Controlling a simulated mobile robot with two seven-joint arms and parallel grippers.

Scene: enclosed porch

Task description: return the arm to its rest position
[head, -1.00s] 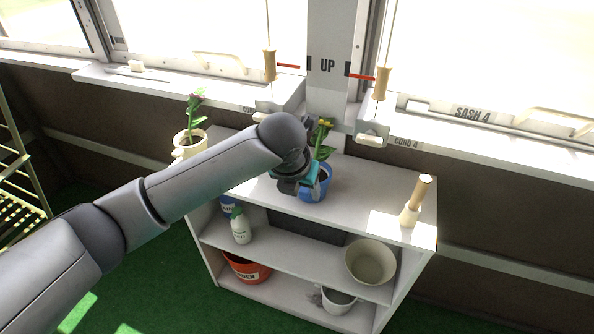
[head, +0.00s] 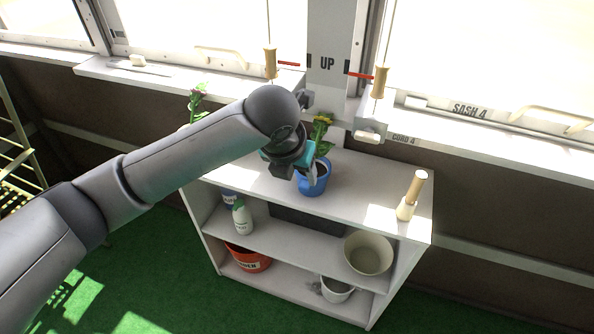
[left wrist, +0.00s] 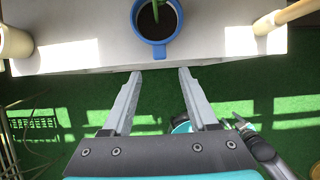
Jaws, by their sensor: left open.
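My left arm reaches in from the left in the head view. Its gripper (head: 308,178) is open and empty at the front of the shelf top, close to a blue pot (head: 313,188) with a green, yellow-topped plant (head: 321,130). In the left wrist view the two fingers (left wrist: 160,72) are spread, with nothing between them. The blue pot (left wrist: 157,50) stands upright beyond the fingertips, with a visible gap.
The white shelf (head: 370,190) also bears a wooden-handled tool (head: 411,196) at right and a second plant (head: 197,101), partly behind my arm. Lower shelves hold a bottle (head: 242,220), beige bowl (head: 368,254) and orange pot (head: 247,258). Green floor (head: 170,290) lies open in front.

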